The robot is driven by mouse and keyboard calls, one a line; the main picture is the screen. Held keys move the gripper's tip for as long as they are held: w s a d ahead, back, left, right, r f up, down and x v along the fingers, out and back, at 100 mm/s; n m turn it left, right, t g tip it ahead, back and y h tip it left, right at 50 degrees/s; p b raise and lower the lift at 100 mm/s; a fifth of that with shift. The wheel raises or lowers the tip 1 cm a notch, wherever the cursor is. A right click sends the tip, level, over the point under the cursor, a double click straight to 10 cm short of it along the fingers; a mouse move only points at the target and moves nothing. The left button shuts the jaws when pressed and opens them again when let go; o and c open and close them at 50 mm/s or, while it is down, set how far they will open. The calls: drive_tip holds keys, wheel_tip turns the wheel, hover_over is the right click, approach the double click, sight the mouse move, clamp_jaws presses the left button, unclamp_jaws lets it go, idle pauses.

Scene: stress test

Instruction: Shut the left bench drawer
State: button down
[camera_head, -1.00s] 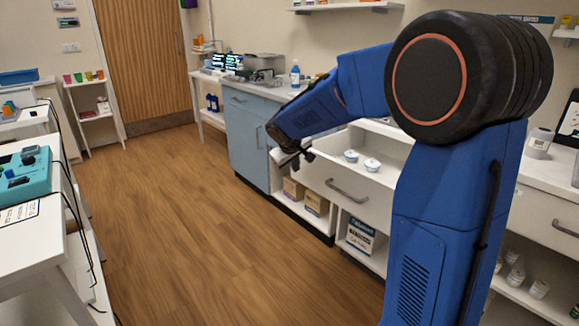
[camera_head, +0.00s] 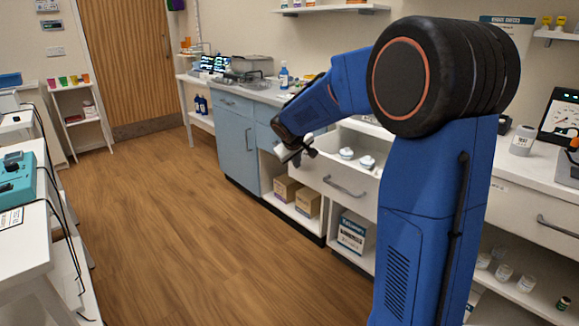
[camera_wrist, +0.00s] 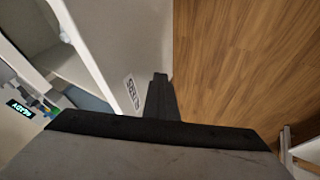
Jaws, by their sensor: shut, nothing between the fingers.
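The left bench drawer (camera_head: 359,202) is white and stands pulled out from the bench, with a grey bar handle (camera_head: 343,188) on its front. Two white lidded jars (camera_head: 346,153) sit inside it. My gripper (camera_head: 309,153) is shut and empty, at the upper left end of the drawer front. In the wrist view, its dark fingers (camera_wrist: 160,92) lie over a white panel with a small label (camera_wrist: 132,93), beside the floor. I cannot tell whether they touch the panel. The far end of the drawer is hidden behind my arm.
A blue-grey cabinet (camera_head: 236,145) stands left of the drawer. Cardboard boxes (camera_head: 306,203) and a white labelled box (camera_head: 353,232) sit on the shelf below. Another bench (camera_head: 28,240) with a teal case stands at the left. The wooden floor (camera_head: 190,230) between is clear.

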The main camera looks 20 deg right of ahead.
drive_tip(key=w+d, duration=0.3)
drive_tip(key=d, duration=0.5)
drive_tip(key=w+d, duration=0.3)
drive_tip(key=d, duration=0.5)
drive_tip(key=w+d, duration=0.3)
drive_tip(key=d, duration=0.6)
drive_tip(key=shift+w+d, duration=0.2)
drive_tip(key=shift+d, duration=0.35)
drive_tip(key=shift+d+r, duration=0.1)
drive_tip(key=shift+w+d, duration=0.1)
